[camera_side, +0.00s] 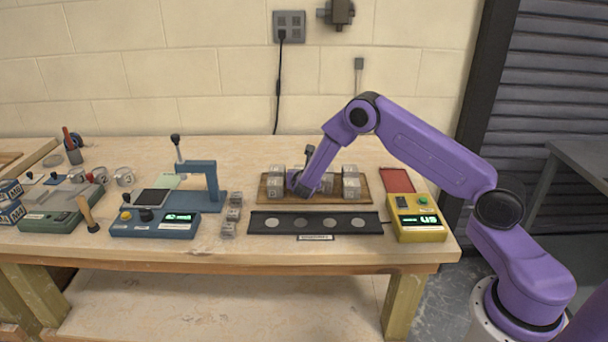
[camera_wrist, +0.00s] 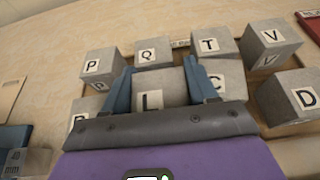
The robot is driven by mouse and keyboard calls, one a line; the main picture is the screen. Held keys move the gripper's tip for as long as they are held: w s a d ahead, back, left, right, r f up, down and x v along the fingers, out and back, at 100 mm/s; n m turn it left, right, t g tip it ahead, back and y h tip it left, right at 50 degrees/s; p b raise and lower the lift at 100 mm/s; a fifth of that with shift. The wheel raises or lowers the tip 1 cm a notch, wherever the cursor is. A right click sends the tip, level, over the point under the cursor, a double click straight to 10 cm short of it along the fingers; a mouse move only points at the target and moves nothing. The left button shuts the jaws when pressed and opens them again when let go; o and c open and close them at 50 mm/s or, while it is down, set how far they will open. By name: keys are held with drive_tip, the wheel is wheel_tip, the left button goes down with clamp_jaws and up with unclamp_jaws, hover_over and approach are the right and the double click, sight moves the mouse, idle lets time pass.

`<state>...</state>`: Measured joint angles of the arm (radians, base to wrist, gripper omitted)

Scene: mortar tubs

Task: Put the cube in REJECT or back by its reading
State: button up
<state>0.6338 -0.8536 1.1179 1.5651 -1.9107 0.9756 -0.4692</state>
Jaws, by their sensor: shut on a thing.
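My gripper (camera_side: 300,188) reaches down into the wooden tray (camera_side: 330,203) of grey cubes. In the wrist view my gripper (camera_wrist: 158,75) has its two blue fingers either side of the cube marked L (camera_wrist: 158,83) and is shut on it. The cube sits in the front row, its lower part hidden by the gripper; whether it is clear of the tray I cannot tell. A red flat area (camera_side: 397,180), possibly REJECT, lies right of the tray; no label on it is readable. The yellow meter (camera_side: 417,222) shows green digits too small to read surely.
Cubes P (camera_wrist: 98,65), Q (camera_wrist: 153,53), T (camera_wrist: 212,45), V (camera_wrist: 268,40), C (camera_wrist: 222,82) and D (camera_wrist: 300,95) crowd around the held cube. A black strip with pale discs (camera_side: 315,223) lies in front of the tray. A blue press (camera_side: 205,190) stands left.

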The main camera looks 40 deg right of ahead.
drive_tip(key=shift+s+f, duration=0.15)
drive_tip(key=shift+f, duration=0.5)
drive_tip(key=o, duration=1.1)
drive_tip(key=shift+s+d+f, duration=0.1)
drive_tip(key=shift+d, duration=0.1)
drive_tip(key=shift+r, duration=0.25)
drive_tip(key=s+a+r+m+g+y, duration=0.1)
drive_tip(key=s+a+r+m, duration=0.1)
drive_tip(key=s+a+r, duration=0.35)
drive_tip(key=s+a+r+m+g, duration=0.2)
drive_tip(key=s+a+r+m, duration=0.1)
drive_tip(key=s, duration=0.6)
drive_tip(key=s+a+r+m+g+y, duration=0.1)
drive_tip(key=s+a+r+m, duration=0.1)
drive_tip(key=s+a+r, duration=0.35)
drive_tip(key=s+a+m+g+y, duration=0.1)
drive_tip(key=s+m+y, duration=0.1)
drive_tip(key=s, duration=0.7)
drive_tip(key=s+a+r+m+g+y, duration=0.1)
drive_tip(key=s+m+g+y, duration=0.1)
drive_tip(key=s, duration=0.7)
drive_tip(key=s+a+r+m+g+y, duration=0.1)
drive_tip(key=s+m+g+y, duration=0.1)
drive_tip(key=s, duration=0.7)
drive_tip(key=shift+s+a+r+m+y, duration=0.1)
drive_tip(key=shift+s+a+m+y, duration=0.05)
drive_tip(key=shift+m+y, duration=0.3)
drive_tip(key=shift+s+a+r+m+y, duration=0.15)
drive_tip(key=shift+m+y, duration=0.1)
drive_tip(key=shift+y, duration=0.3)
